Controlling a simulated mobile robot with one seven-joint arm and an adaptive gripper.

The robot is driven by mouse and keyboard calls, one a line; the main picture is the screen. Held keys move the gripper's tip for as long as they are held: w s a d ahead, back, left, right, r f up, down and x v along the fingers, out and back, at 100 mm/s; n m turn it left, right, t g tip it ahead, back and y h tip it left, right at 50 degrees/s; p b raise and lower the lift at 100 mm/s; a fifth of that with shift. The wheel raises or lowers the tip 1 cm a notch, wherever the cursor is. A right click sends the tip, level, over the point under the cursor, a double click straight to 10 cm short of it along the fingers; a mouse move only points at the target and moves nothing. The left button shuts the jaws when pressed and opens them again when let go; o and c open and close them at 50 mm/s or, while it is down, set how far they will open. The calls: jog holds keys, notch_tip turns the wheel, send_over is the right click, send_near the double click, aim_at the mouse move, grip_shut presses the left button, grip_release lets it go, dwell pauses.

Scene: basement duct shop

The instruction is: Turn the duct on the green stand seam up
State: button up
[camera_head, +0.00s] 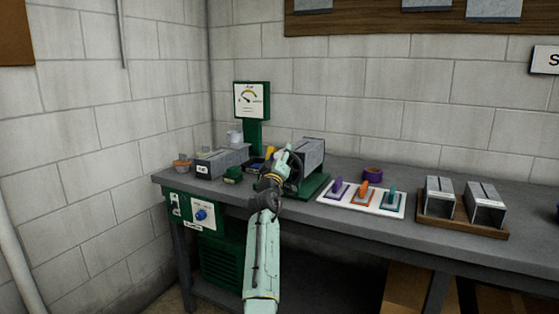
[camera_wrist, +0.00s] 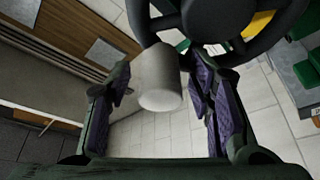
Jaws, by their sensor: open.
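The grey duct (camera_head: 312,151) sits on the green stand (camera_head: 312,187) on the bench, partly hidden by my arm. Its seam is not clear to me. A dark handwheel (camera_head: 295,163) is at the left side of the stand; its black rim also fills the top of the wrist view (camera_wrist: 225,22). A pale grey cylinder (camera_wrist: 158,78), seemingly the wheel's knob, stands between my purple-padded fingers in the wrist view. My gripper (camera_wrist: 160,88) is open around it, with a visible gap on the right; contact on the left is unclear. In the head view my gripper (camera_head: 275,178) is at the wheel.
A green gauge post (camera_head: 251,102) stands behind. Left on the bench are another grey duct (camera_head: 220,162) and small containers. To the right lie a white board (camera_head: 350,204) with purple, orange and teal tools, and a wooden tray (camera_head: 462,226) with two ducts.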

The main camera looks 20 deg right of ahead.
jog(key=v, duration=1.2)
